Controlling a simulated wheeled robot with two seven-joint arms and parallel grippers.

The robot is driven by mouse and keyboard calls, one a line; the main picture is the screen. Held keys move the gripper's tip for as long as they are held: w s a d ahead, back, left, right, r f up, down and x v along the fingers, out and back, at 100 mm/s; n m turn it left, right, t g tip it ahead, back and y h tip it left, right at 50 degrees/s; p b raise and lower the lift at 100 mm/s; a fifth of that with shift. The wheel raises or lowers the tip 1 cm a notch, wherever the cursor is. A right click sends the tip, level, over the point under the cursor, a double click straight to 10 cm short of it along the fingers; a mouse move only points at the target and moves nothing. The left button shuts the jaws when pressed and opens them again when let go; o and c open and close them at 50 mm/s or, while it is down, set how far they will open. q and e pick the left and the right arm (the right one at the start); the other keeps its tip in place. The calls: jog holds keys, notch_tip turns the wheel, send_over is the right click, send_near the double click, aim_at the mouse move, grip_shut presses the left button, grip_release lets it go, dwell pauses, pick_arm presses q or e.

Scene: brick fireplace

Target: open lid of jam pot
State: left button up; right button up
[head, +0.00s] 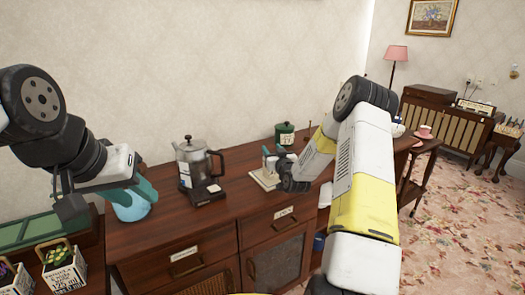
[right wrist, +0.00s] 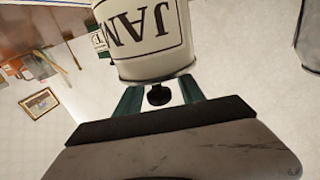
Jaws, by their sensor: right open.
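The jam pot (right wrist: 150,40) is white with a black-printed JAM label, upside down in the right wrist view. Its lid side faces my right gripper (right wrist: 158,97). The dark round lid knob (right wrist: 158,96) sits between the two green fingertips, with gaps showing at its sides, so the gripper is open. In the head view my right gripper (head: 272,153) is over a pale board on the sideboard, and the pot is mostly hidden there. My left gripper (head: 140,190) is at the far left by a light blue vessel (head: 130,209); its jaw gap is unclear.
A glass and metal coffee maker (head: 195,165) stands on the sideboard (head: 225,205) left of the board (head: 262,181). A green labelled canister (head: 285,134) stands behind. Planters (head: 62,268) are at the lower left. Wood between coffee maker and board is clear.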

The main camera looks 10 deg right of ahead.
grip_shut()
dwell(1.4)
